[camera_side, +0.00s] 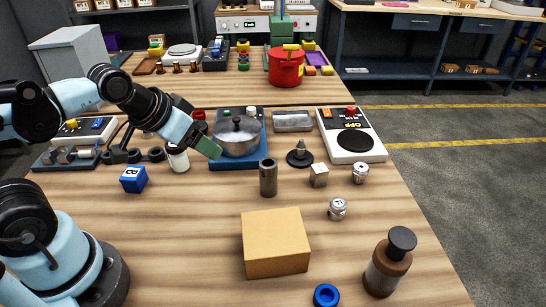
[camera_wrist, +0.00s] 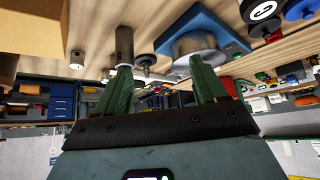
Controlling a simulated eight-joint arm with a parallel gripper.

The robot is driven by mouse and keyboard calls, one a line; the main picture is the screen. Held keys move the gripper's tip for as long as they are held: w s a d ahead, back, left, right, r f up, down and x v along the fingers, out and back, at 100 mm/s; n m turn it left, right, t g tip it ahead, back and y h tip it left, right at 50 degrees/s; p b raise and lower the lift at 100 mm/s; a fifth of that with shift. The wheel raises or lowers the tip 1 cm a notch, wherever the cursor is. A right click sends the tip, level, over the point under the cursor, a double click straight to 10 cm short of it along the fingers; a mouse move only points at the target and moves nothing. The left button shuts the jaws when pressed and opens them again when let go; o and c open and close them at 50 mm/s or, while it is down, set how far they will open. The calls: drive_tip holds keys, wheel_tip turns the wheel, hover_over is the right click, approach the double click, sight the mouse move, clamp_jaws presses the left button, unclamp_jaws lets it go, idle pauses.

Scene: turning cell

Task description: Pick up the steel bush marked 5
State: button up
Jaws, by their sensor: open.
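One small steel bush (camera_wrist: 76,60) shows in the wrist view, beside the box. My gripper (camera_side: 208,148), with green fingers, is over the left of the table near the pot, well left of both bushes. In the wrist view my gripper (camera_wrist: 162,80) is open, with nothing between its fingers.
A cardboard box (camera_side: 275,242) stands in front. A dark grey cylinder (camera_side: 268,178), a small cube (camera_side: 319,176) and a dark weight-like piece (camera_side: 299,155) stand between my gripper and the bushes. A steel pot (camera_side: 238,137) sits close to my gripper. A brown jar (camera_side: 388,265) stands front right.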

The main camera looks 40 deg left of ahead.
drive_tip(key=n, duration=0.2)
drive_tip(key=n+g+h, duration=0.2)
drive_tip(key=n+h, duration=0.8)
drive_tip(key=n, duration=0.7)
approach(274, 168)
drive_tip(key=w+f, duration=0.1)
drive_tip(key=w+d+f, duration=0.1)
drive_tip(key=f, duration=0.1)
drive_tip(key=shift+f, duration=0.1)
drive_tip(key=shift+w+d+f+n+h, duration=0.45)
drive_tip(key=shift+d+f+n, duration=0.15)
drive_tip(key=shift+d, duration=0.4)
drive_tip(key=shift+w+d+f+n+h, duration=0.4)
drive_tip(key=shift+d+f+n, duration=0.2)
drive_tip(key=shift+d, duration=0.45)
drive_tip(key=shift+w+d+f+n+h, duration=0.45)
drive_tip(key=shift+d+f+n, duration=0.15)
drive_tip(key=shift+d, duration=0.4)
drive_tip(key=shift+r, duration=0.1)
clamp_jaws()
